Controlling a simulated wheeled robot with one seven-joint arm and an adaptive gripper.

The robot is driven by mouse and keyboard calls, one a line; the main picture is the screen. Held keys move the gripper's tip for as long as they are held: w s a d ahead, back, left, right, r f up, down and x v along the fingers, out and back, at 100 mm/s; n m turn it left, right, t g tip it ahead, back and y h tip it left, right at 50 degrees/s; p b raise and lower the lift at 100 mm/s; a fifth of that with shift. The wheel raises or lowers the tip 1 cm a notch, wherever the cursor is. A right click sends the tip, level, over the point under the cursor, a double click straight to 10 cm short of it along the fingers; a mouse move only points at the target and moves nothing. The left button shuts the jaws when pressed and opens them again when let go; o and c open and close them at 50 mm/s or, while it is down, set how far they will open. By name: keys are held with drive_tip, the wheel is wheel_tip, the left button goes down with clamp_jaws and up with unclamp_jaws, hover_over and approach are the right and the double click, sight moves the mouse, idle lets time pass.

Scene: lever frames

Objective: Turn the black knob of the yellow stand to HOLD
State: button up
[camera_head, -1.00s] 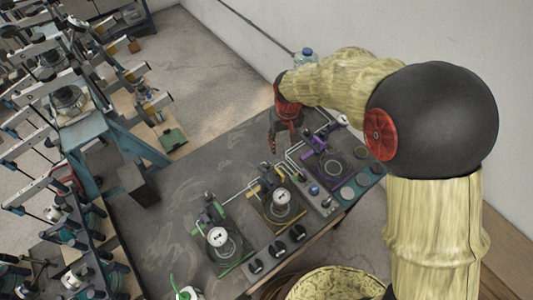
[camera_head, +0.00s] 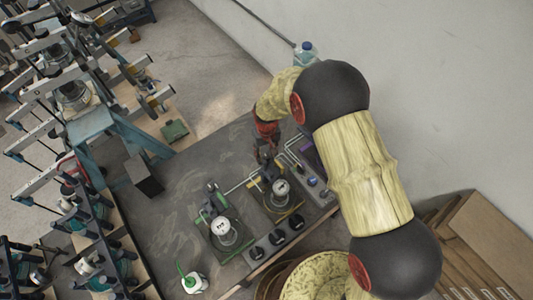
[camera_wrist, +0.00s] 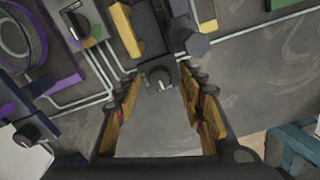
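The yellow stand (camera_head: 285,212) is on the dark table, with a round white-faced gauge on it. My gripper (camera_head: 265,150) is at its back end, beyond the gauge. In the wrist view, yellow parts of the stand (camera_wrist: 125,30) show at the top, with a dark body between them. A black knob (camera_wrist: 160,78) with a pale mark sits at the near end of this body. My gripper (camera_wrist: 160,90) is open, one finger on each side of the knob. Gaps show on both sides, so I see no contact. Any HOLD lettering is too small to read.
A green stand (camera_head: 240,252) is left of the yellow one. A purple stand (camera_wrist: 60,70) lies left in the wrist view. A panel of black dials (camera_head: 277,237) lines the front edge. Pale pipes run between stands.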

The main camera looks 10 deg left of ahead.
drive_tip(key=shift+f, duration=0.15)
drive_tip(key=shift+c, duration=0.9)
drive_tip(key=c, duration=0.7)
clamp_jaws()
